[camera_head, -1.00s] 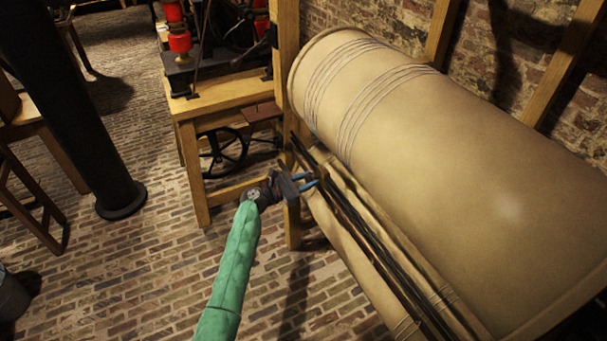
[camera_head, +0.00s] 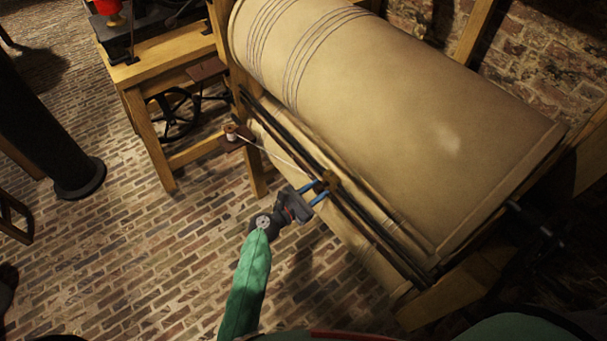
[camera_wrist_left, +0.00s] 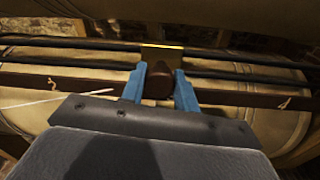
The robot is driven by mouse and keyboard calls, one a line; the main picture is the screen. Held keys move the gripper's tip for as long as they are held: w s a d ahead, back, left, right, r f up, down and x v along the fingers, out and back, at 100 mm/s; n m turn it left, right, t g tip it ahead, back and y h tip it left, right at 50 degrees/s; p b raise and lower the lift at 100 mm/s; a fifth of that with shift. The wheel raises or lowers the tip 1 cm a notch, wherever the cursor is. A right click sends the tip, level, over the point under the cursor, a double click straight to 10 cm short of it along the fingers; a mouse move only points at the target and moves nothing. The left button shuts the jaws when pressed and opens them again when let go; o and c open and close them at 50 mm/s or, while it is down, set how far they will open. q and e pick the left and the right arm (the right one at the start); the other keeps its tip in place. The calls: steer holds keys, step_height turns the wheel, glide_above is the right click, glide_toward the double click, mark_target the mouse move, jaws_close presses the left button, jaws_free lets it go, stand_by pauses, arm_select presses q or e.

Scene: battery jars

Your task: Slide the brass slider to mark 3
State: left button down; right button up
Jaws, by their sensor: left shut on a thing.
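The brass slider (camera_head: 330,180) sits on the dark twin rails (camera_head: 375,232) in front of the big drum. It shows as a brass block in the left wrist view (camera_wrist_left: 162,55), with a dark brown knob (camera_wrist_left: 159,84) below it. My left gripper (camera_head: 318,193) is shut on the knob, one blue finger on each side. A brown strip (camera_wrist_left: 230,98) runs along the rails with small pale marks, one (camera_wrist_left: 53,84) left of the knob and another (camera_wrist_left: 284,103) right of it; I cannot read which numbers they are. My right gripper is not in view.
The pale drum (camera_head: 390,95) has two groups of dark thread lines near its left end. A white thread runs from a spool (camera_head: 231,133) to the slider. A wooden bench (camera_head: 165,65) and a dark column (camera_head: 45,140) stand left. The rails right of the slider look clear.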

arm_select(q)
steer(key=shift+s+d, duration=0.6)
steer(key=shift+s, duration=0.35)
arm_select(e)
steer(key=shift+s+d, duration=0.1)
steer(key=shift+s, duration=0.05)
arm_select(q)
steer(key=c, duration=1.1)
jaws_free()
steer(key=shift+o, duration=0.2)
steer(key=shift+s+a+f, duration=0.15)
steer(key=shift+s+a, duration=0.1)
steer(key=shift+a, duration=0.15)
steer(key=b+v, duration=0.3)
steer(key=v, duration=0.4)
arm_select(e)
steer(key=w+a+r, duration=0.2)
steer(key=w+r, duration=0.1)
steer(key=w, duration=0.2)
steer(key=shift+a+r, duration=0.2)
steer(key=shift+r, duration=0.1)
arm_select(q)
steer(key=shift+d, duration=0.1)
